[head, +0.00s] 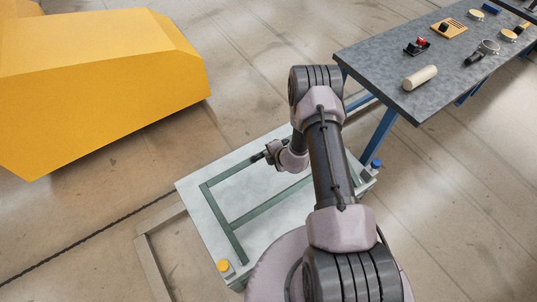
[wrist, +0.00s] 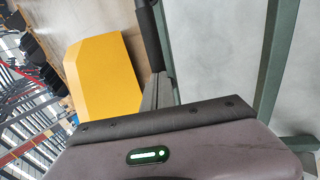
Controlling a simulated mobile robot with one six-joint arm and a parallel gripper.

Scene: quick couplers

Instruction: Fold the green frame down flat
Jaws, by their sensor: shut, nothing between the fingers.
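The green frame (head: 222,222) is made of thin bars and shows over the pale top of a low platform (head: 190,192). Its bars look flat along that top, but I cannot tell whether they touch it. My arm hides its right part. Green bars also show at the right of the wrist view (wrist: 275,62). My gripper (head: 256,157) is shut and empty, at the far edge of the platform beside the frame's far bar. In the wrist view its dark fingers (wrist: 150,20) point up the picture. I cannot tell whether they touch the frame.
A yellow-capped part (head: 223,265) sits at the platform's near left corner and a blue-capped part (head: 375,164) at its right. A big yellow block (head: 100,85) stands at the left. A grey worktable (head: 440,85) with several tools is at the right.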

